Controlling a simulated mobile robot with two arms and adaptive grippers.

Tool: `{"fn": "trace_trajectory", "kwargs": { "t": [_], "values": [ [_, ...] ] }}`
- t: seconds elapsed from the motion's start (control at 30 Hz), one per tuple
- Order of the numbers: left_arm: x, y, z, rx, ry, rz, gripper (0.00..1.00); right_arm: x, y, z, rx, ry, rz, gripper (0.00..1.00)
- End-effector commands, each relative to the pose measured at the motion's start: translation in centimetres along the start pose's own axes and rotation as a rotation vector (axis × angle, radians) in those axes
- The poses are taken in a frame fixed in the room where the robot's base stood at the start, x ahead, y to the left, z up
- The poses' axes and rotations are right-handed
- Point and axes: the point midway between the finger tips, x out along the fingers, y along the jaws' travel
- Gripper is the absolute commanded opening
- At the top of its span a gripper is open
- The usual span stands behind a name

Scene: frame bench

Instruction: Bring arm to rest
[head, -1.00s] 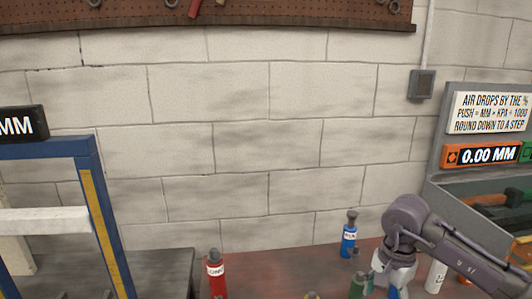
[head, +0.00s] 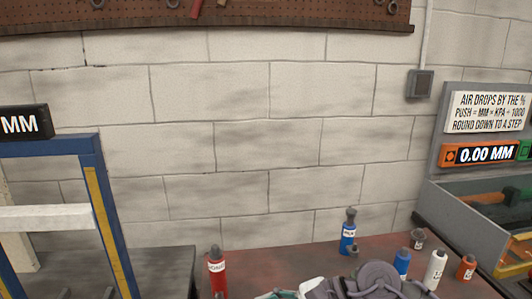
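One of my arms (head: 372,281) shows at the bottom edge of the head view, right of the middle. It is low over the reddish bench top (head: 300,256), and most of it is cut off by the frame. I cannot make out gripper fingers on it. My other arm is not in view. A red bottle (head: 217,272) stands left of the visible arm. A blue bottle with a dark cap (head: 348,234) stands behind the arm.
Another blue bottle (head: 402,263), a white bottle (head: 434,270) and an orange bottle (head: 466,268) stand right of the arm. A blue frame (head: 106,220) stands at left. A grey tool case (head: 450,215) stands at right, under an orange "0.00 MM" display (head: 480,154).

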Motion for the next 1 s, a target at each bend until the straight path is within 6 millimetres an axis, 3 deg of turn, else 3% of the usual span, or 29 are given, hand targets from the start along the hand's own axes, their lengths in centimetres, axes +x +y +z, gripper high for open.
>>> {"fn": "trace_trajectory", "kwargs": {
  "t": [0.03,0.1,0.2,0.27,0.37,0.47,0.57,0.63,0.67,0.7,0.8,1.0],
  "values": [
    [0.0,0.0,0.0,0.000,0.000,0.000,0.78,1.1,0.4,3.2,0.120,-0.190,-0.049,0.71],
    [0.0,0.0,0.0,0.000,0.000,0.000,0.78,0.7,-0.3,7.1,0.314,-0.445,-0.130,0.71],
    [0.0,0.0,0.0,0.000,0.001,0.000,0.78,-2.1,-2.4,10.1,0.638,-0.790,-0.241,0.71],
    [0.0,0.0,-0.1,0.000,0.001,0.000,0.78,-4.5,-3.8,10.1,0.851,-0.986,-0.308,0.71],
    [0.0,0.0,-0.1,0.000,0.001,0.000,0.78,-8.6,-5.7,7.1,1.228,-1.288,-0.423,0.71],
    [0.0,0.0,-0.2,0.000,0.003,0.000,0.78,-11.7,-5.7,0.9,1.628,-1.560,-0.551,0.71],
    [0.0,0.0,-0.3,0.000,0.005,0.000,0.78,-13.2,-3.4,-6.3,2.006,-1.782,-0.695,0.71],
    [0.0,0.0,-0.3,0.000,0.005,0.000,0.78,-13.3,-0.6,-10.9,2.246,-1.902,-0.805,0.71],
    [0.0,0.0,-0.3,0.000,0.005,0.000,0.78,-13.1,0.8,-12.7,-2.311,1.919,0.843,0.71],
    [0.0,0.0,-0.3,0.000,0.006,0.000,0.78,-12.8,2.9,-14.8,-2.223,1.801,0.831,0.71],
    [0.0,0.0,-0.3,0.000,0.006,0.000,0.78,-11.9,7.9,-18.6,-2.036,1.563,0.818,0.71],
    [0.0,0.0,-0.3,0.000,0.006,0.000,0.78,-10.1,15.9,-21.8,-1.776,1.254,0.809,0.71]
  ]
}}
